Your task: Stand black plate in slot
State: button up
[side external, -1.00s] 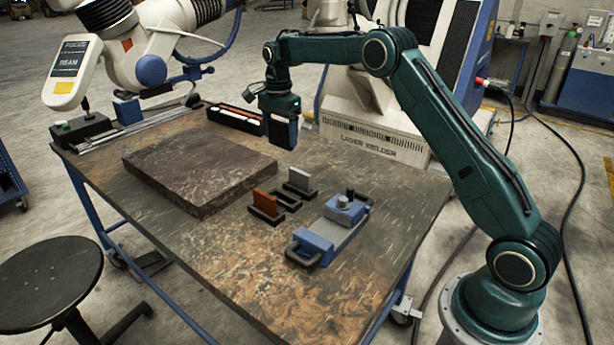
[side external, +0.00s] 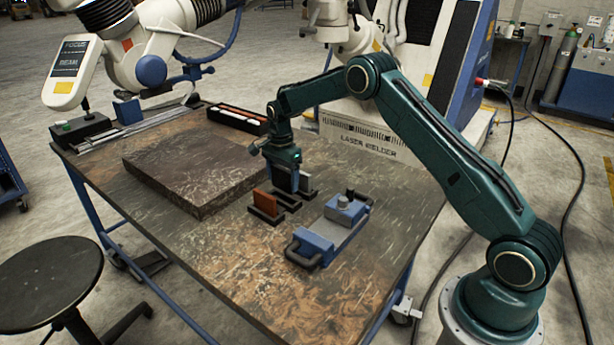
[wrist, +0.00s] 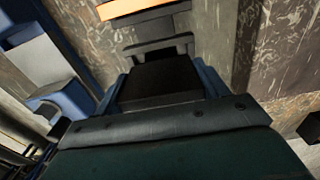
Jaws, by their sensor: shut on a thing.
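An orange-brown plate (side external: 265,202) stands in the front part of the rack. I cannot tell whether the black plate's lower edge is inside a slot.
A blue and grey fixture with black handles (side external: 330,232) lies right of the rack. A thick dark slab (side external: 195,170) is to the left. A long black tray with white and orange pieces (side external: 238,117) is behind. The front of the table is clear.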

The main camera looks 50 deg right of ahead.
aim_at(283, 190)
jog(key=shift+f, duration=2.05)
jog(key=shift+f, duration=0.55)
jog(key=shift+f, duration=0.2)
jog(key=o, duration=1.6)
jog(key=shift+s+f, duration=0.15)
jog(key=shift+c, duration=0.2)
notch_tip(283, 190, up, 12)
jog(key=shift+r, duration=0.85)
